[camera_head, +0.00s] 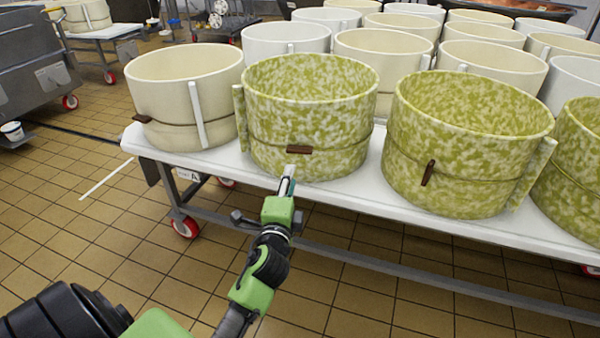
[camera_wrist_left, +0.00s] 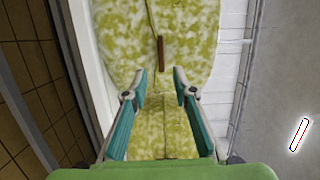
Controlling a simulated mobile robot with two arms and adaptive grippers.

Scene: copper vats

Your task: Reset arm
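My left arm reaches in from the lower left in the head view. Its gripper (camera_head: 289,180) is at the front edge of the white table, just below the brown tab (camera_head: 299,150) on a green-mottled round mould (camera_head: 318,118). In the left wrist view the gripper (camera_wrist_left: 160,82) is open, its two teal fingers apart with nothing between them. The green-mottled mould (camera_wrist_left: 120,30) and its brown tab (camera_wrist_left: 162,54) show beyond the fingertips. Whether a finger touches the mould cannot be told. My right gripper is not in view.
A white wheeled table (camera_head: 350,192) holds rows of cream, white and green-mottled moulds. A cream mould (camera_head: 187,92) stands to the left and another green mould (camera_head: 467,140) to the right. The tiled floor (camera_head: 70,240) is open at left. A grey metal cart (camera_head: 40,60) stands at the far left.

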